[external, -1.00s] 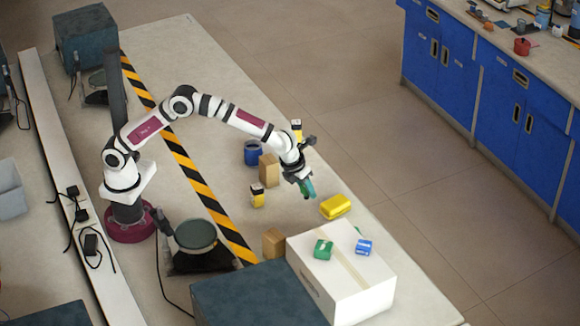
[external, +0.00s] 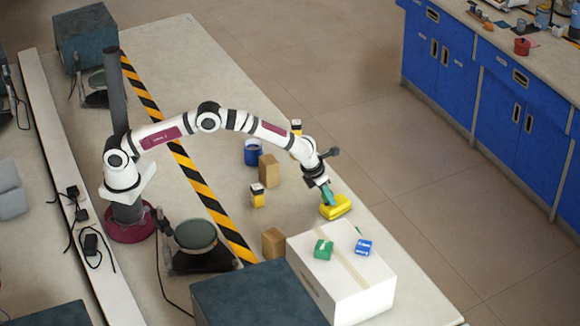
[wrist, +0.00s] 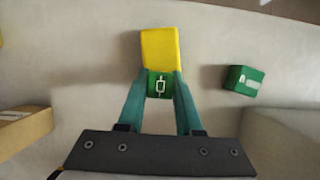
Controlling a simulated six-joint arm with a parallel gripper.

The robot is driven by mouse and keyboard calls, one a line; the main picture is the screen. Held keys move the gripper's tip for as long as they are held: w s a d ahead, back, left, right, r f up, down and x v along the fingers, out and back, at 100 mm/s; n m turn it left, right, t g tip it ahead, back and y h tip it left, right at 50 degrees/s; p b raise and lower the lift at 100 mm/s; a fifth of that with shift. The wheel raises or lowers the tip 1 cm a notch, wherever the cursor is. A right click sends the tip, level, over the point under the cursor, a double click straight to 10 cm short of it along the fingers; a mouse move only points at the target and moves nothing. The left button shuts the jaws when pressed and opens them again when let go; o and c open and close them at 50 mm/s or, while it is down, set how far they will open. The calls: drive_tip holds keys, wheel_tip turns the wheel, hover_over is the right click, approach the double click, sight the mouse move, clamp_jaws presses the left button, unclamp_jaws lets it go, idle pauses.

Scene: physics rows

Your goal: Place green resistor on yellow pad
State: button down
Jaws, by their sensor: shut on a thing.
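My gripper (external: 327,192) is over the yellow pad (external: 338,210), which lies on the table near its right edge. In the wrist view its two teal fingers are closed on the green resistor (wrist: 160,85), a green block with a white resistor symbol. The yellow pad (wrist: 160,50) shows just beyond the resistor in the wrist view, and the two overlap there. I cannot tell whether the resistor touches the pad. In the external view the fingers mostly hide the resistor.
A white box (external: 325,275) stands in front, with a green block (external: 323,249) and a blue block (external: 363,247) on top. Another green block (wrist: 243,80) lies right of the pad in the wrist view. Brown blocks (external: 269,170), a yellow-black item (external: 257,195) and a blue container (external: 252,152) stand left.

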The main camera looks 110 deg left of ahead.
drive_tip(key=c, duration=0.6)
unclamp_jaws()
drive_tip(key=v, duration=1.2)
drive_tip(key=s+d+r+n+g, duration=0.1)
drive_tip(key=s+d+r+n, duration=0.6)
drive_tip(key=s+d, duration=0.25)
drive_tip(key=s+d+n, duration=0.3)
drive_tip(key=s+n, duration=0.1)
drive_tip(key=s, duration=0.6)
drive_tip(key=s+d+n+g+h, duration=0.1)
drive_tip(key=s+n, duration=0.4)
drive_tip(key=s, duration=0.5)
drive_tip(key=s+d+f+n+g, duration=0.1)
drive_tip(key=s+d+n, duration=0.3)
drive_tip(key=s, duration=0.7)
drive_tip(key=shift+d+n, duration=0.3)
drive_tip(key=shift+n, duration=0.4)
